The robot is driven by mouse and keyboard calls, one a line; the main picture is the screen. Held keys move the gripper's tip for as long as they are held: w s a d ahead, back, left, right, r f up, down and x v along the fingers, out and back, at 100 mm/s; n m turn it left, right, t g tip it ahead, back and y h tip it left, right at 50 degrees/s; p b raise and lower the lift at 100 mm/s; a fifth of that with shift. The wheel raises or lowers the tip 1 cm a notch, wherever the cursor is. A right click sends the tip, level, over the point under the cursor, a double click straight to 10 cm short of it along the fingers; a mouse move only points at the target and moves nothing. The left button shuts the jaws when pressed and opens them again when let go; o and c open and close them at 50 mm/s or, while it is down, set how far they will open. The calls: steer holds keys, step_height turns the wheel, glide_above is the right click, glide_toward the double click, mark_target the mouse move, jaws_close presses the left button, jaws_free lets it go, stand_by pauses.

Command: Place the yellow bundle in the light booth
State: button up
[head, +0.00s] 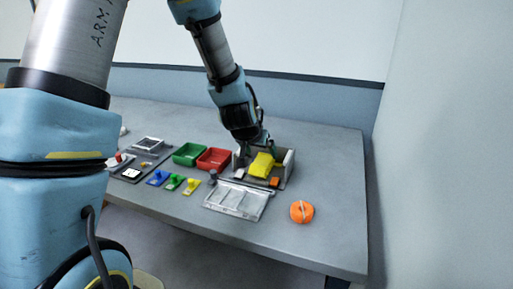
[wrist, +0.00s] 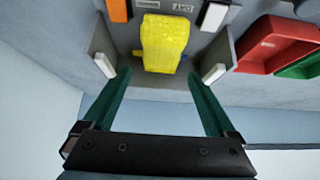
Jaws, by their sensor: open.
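The yellow bundle (head: 262,164) lies between the walls of a grey open-topped box that looks like the light booth (head: 290,162). The bundle lies beyond the fingertips, apparently untouched. In the head view my gripper (head: 262,144) is at the booth's back side.
White blocks and an orange block (wrist: 118,10) sit at the booth's corners. Red (head: 214,159) and green (head: 189,154) bins stand left of it. A grey tray (head: 238,200) lies in front, with an orange round object (head: 301,212) to the right.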

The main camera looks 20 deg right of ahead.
steer(key=shift+b+v, duration=0.3)
steer(key=shift+v, duration=2.35)
steer(key=s+a+n+g+y, duration=0.2)
steer(key=s+a+n, duration=0.1)
steer(key=a, duration=1.3)
steer(key=s+a+n+g+y, duration=0.2)
steer(key=s+a+n+y, duration=0.1)
steer(key=a, duration=1.2)
steer(key=shift+a+n, duration=0.4)
steer(key=shift+n, duration=0.3)
